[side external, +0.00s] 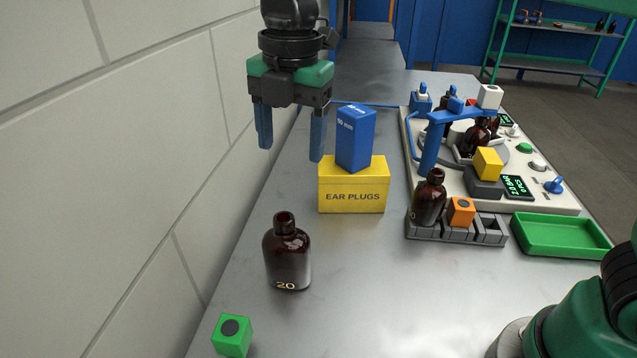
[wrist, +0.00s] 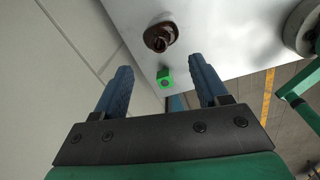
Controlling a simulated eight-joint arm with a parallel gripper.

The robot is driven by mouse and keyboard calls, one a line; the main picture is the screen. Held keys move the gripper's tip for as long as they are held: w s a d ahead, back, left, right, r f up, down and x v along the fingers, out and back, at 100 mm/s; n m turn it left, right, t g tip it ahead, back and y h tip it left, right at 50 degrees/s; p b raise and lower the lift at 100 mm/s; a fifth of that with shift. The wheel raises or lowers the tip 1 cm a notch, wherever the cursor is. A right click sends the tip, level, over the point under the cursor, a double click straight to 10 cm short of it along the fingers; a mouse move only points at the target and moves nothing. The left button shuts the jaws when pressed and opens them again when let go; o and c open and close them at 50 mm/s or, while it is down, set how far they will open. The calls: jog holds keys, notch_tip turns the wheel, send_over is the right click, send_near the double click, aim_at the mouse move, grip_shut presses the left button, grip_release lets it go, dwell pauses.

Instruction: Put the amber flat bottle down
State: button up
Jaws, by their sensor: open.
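The amber flat bottle (side external: 287,258), marked 20, stands upright on the grey table in the left foreground. It also shows from above in the wrist view (wrist: 160,37). My gripper (side external: 290,152) is open and empty, in the air well above the table. Its two blue fingers point down and are apart from the bottle. In the wrist view my gripper (wrist: 162,72) has its fingers spread wide, with nothing between them. Another amber bottle (side external: 429,200) stands in a grey slotted rack at the right.
A yellow ear plugs box (side external: 353,195) with a blue box (side external: 356,138) on top stands behind the bottle. A green cube (side external: 232,335) lies at the front edge. A green tray (side external: 560,238) and a machine with more bottles occupy the right. The table's centre front is clear.

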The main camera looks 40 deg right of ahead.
jog(key=s+d+f+m+t, duration=0.3)
jog(key=d+m, duration=0.4)
jog(key=m, duration=0.5)
jog(key=s+d+f+m+t, duration=0.3)
jog(key=d+f+m, duration=0.2)
jog(key=m, duration=0.7)
jog(key=shift+s+d+f+t, duration=0.15)
jog(key=shift+s+d+t, duration=0.2)
jog(key=shift+d, duration=0.6)
